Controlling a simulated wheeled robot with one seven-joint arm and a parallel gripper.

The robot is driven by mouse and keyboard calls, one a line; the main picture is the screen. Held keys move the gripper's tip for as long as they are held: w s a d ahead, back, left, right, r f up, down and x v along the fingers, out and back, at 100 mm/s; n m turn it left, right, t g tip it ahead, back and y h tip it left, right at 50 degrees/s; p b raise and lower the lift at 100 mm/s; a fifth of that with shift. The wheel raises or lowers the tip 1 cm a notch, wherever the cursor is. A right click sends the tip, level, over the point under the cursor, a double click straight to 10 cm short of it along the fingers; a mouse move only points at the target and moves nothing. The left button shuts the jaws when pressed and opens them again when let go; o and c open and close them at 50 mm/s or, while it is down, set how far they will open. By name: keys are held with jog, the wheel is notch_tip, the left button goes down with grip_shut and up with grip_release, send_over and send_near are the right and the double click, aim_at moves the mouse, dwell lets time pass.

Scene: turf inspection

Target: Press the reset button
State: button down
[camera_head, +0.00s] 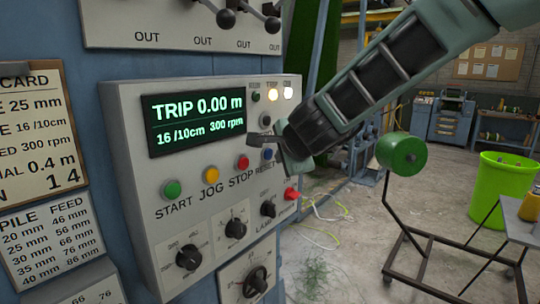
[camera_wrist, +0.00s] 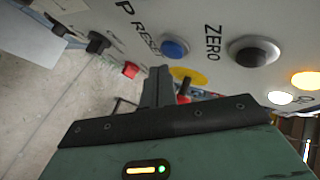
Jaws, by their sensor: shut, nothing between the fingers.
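The control panel (camera_head: 130,110) has a row of round buttons below its display. The blue RESET button (camera_head: 267,154) is at the right end of that row, close below my gripper (camera_head: 264,139). In the wrist view, the blue button (camera_wrist: 174,47) sits beside the word RESET and is fully visible. My gripper (camera_wrist: 159,72) is shut and empty, its tips just below the blue button in that picture. They look close to the panel face; I cannot tell whether they touch it.
Green START (camera_head: 172,189), orange JOG (camera_head: 211,174) and red STOP (camera_head: 242,162) buttons lie left of RESET. A black ZERO button (camera_wrist: 252,50) is near it in the wrist view. A red knob (camera_head: 291,194) sits lower right. A green bin (camera_head: 497,190) stands on the floor behind.

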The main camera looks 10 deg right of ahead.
jog(key=shift+w+a, duration=0.1)
jog(key=shift+w+a, duration=0.15)
jog(key=shift+w, duration=0.1)
jog(key=shift+w+a+p, duration=0.35)
jog(key=shift+w+p, duration=0.05)
jog(key=shift+p, duration=0.05)
dwell(0.8)
jog(key=shift+s+d, duration=0.6)
jog(key=shift+s, duration=0.15)
jog(key=shift+b, duration=0.3)
jog(key=s+d, duration=0.1)
jog(key=s, duration=0.1)
jog(key=s+d+b, duration=0.1)
jog(key=s+d, duration=0.1)
dwell(0.4)
dwell(0.5)
